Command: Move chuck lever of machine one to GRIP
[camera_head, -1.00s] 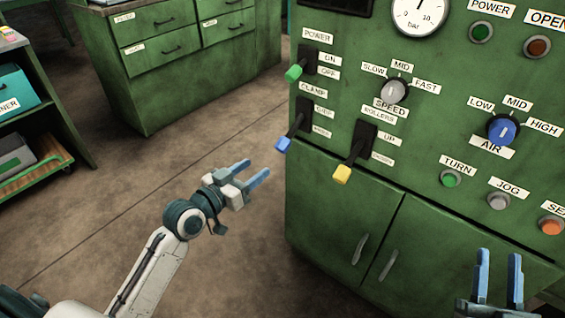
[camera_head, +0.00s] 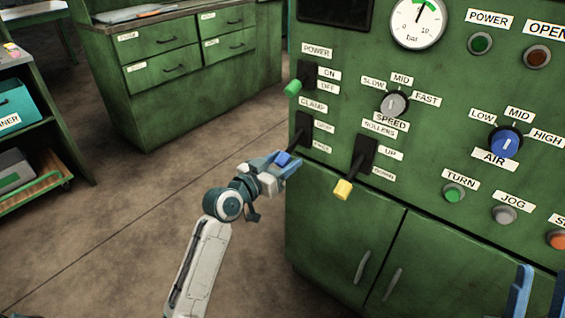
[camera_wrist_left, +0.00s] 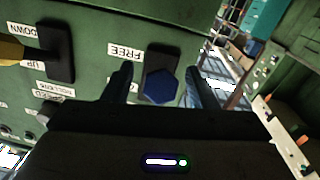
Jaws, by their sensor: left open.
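The lever under the CLAMP label has a blue knob (camera_head: 283,159) and a dark slot plate (camera_head: 304,128) on the green machine's panel. The lever slopes down and out, toward the lower label. In the left wrist view, which is upside down, the blue knob (camera_wrist_left: 160,87) sits between my two fingers, beside a label reading FREE (camera_wrist_left: 125,51). My left gripper (camera_head: 284,166) is open around the knob, with a gap on each side in the wrist view. My right gripper (camera_head: 538,292) is open and empty at the bottom right, partly cut off.
A green-knobbed POWER lever (camera_head: 292,88) is just above, and a yellow-knobbed ROLLERS lever (camera_head: 343,189) is to the right. Dials and buttons fill the panel's right side. Cabinet doors (camera_head: 345,235) lie below. The floor to the left is open, with a drawer bench (camera_head: 190,85) behind.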

